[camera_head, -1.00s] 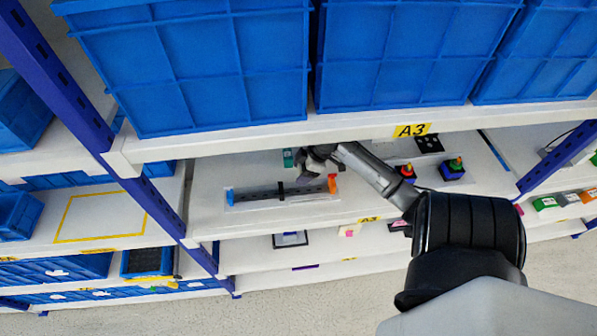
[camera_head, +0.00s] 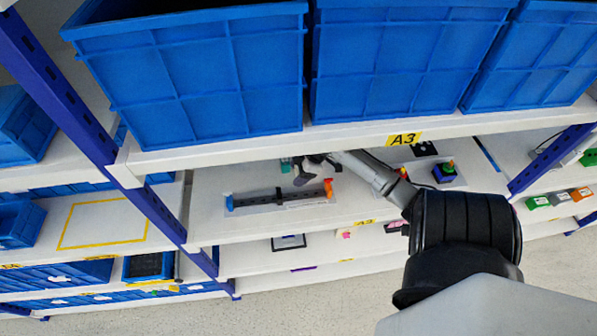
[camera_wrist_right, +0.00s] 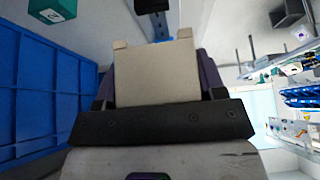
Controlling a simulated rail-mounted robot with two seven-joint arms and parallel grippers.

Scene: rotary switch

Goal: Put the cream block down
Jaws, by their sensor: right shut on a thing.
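The cream block (camera_wrist_right: 156,72) fills the middle of the right wrist view, between the two dark fingers of my right gripper (camera_wrist_right: 157,80). My right gripper is shut on it. In the head view my right gripper (camera_head: 305,170) is inside the shelf bay under the A3 label, above the shelf board (camera_head: 215,183) and behind a rail with a blue and an orange end (camera_head: 280,198). I cannot make out the block in the head view. I cannot tell whether the block touches the shelf. My left gripper is not in view.
A teal block (camera_wrist_right: 52,12) marked 2 shows at the upper left of the wrist view. A box with a green-and-red knob (camera_head: 445,173) stands to the right on the same shelf. Large blue bins (camera_head: 210,75) fill the shelf above, close over my arm.

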